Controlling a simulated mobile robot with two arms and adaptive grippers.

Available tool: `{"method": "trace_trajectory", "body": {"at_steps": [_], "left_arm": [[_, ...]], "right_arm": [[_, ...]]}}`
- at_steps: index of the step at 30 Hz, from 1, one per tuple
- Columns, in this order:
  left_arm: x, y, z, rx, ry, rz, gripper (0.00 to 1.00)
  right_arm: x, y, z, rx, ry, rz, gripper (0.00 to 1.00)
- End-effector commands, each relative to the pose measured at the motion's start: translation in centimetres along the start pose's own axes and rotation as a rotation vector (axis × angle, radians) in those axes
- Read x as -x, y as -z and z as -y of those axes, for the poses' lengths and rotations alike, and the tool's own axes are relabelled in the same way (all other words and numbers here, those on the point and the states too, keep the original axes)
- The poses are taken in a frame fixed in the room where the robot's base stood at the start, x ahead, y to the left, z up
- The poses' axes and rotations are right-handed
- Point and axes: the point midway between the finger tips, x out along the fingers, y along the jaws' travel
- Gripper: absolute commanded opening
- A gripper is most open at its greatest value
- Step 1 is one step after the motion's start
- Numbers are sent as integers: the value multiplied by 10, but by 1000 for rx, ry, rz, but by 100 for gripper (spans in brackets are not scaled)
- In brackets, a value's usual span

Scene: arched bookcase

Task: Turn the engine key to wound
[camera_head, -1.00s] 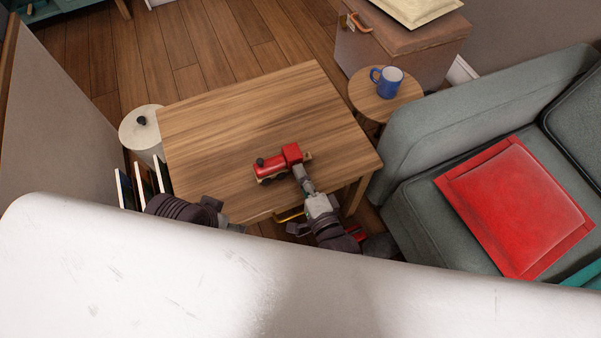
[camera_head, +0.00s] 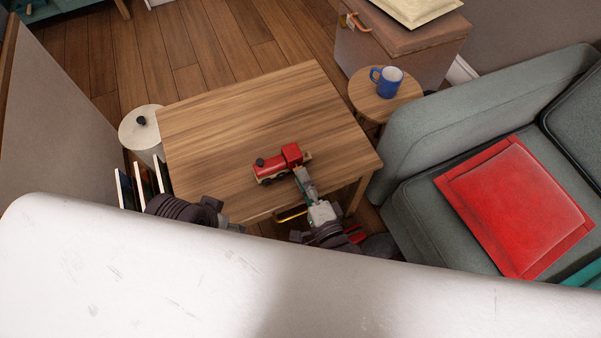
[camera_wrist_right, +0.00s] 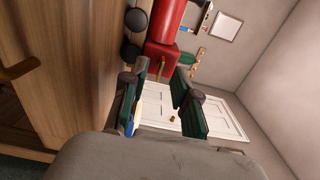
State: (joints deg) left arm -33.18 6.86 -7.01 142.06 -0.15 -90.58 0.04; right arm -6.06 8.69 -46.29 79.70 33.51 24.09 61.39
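The engine (camera_head: 276,164) is a red toy locomotive with dark wheels, standing on the wooden table (camera_head: 220,125) near its front edge. A small brass piece (camera_head: 308,156) shows at its right, cab end; I cannot tell whether it is the key. In the right wrist view the red cab (camera_wrist_right: 160,60) is just ahead, with a thin brass-coloured piece (camera_wrist_right: 161,68) at its end. My right gripper (camera_head: 299,172) is beside the cab; its fingers (camera_wrist_right: 162,72) are apart, with that thin piece showing between them. My left gripper (camera_head: 228,223) is mostly hidden at the table's front edge.
A round side table (camera_head: 388,101) with a blue mug (camera_head: 388,82) stands beyond the right corner. A grey sofa (camera_head: 420,215) with a red cushion (camera_head: 515,205) is at right. A white round bin (camera_head: 139,128) is left. Most of the tabletop is clear.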

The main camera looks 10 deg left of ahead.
Motion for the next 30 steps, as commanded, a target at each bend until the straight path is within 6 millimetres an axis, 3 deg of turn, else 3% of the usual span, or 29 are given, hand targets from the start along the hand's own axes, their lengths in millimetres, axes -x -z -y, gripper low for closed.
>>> {"method": "trace_trajectory", "body": {"at_steps": [6,13,18,30], "left_arm": [[0,0,0,0,0,-1,75],[0,0,0,0,0,-1,75],[0,0,0,0,0,-1,75],[0,0,0,1,-1,-1,75]], "right_arm": [[50,0,-1,1,-5,1,29],[87,0,0,2,-3,1,29],[98,0,0,1,-1,1,29],[99,0,0,1,-1,1,29]]}}
